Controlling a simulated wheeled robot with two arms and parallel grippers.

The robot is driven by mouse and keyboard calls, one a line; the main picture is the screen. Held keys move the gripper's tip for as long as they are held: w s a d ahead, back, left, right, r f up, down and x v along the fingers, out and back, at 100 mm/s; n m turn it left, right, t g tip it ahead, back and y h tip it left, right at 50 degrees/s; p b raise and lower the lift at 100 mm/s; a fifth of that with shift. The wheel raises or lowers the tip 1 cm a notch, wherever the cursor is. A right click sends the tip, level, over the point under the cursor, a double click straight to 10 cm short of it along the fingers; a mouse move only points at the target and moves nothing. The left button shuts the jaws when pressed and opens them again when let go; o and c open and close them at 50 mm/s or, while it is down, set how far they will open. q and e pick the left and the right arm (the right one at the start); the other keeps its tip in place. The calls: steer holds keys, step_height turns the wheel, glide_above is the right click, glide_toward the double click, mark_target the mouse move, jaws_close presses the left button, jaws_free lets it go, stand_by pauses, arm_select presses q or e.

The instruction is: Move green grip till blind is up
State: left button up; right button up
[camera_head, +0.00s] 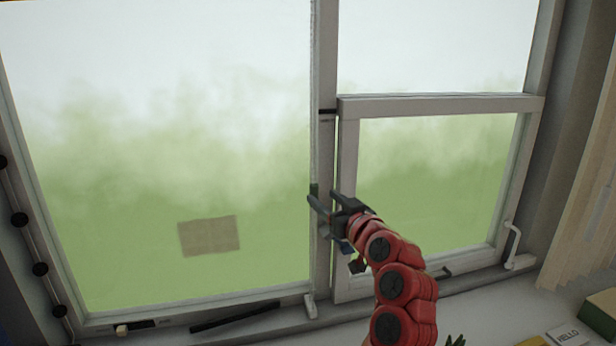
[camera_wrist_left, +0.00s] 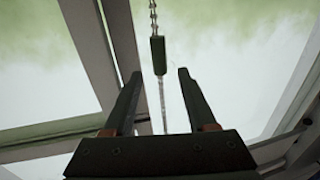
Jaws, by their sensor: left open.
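The green grip (camera_head: 314,188) is a small dark green piece on a thin beaded chain (camera_head: 314,110) that hangs down along the window's middle post. In the left wrist view the grip (camera_wrist_left: 158,55) hangs upright near the tips of my fingers, in line with the gap between them. The chain runs on below it. My left gripper (camera_head: 320,200) is open at the post, right by the grip; its jaws (camera_wrist_left: 160,75) are apart on both sides of the chain line. I cannot tell if a finger touches the grip. No blind cloth shows in either view.
The white window frame (camera_head: 440,104) has a smaller sash on the right with a handle (camera_head: 513,245). A brown paper square (camera_head: 209,236) is on the left pane. The sill holds a HELLO card (camera_head: 568,337) and a green box (camera_head: 600,312). A dark pronged shape (camera_head: 455,341) at the bottom edge is unclear.

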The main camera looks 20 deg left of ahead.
arm_select(q)
steer(key=p+x, duration=0.3)
steer(key=x, duration=0.6)
jaws_close()
stand_by(1.2)
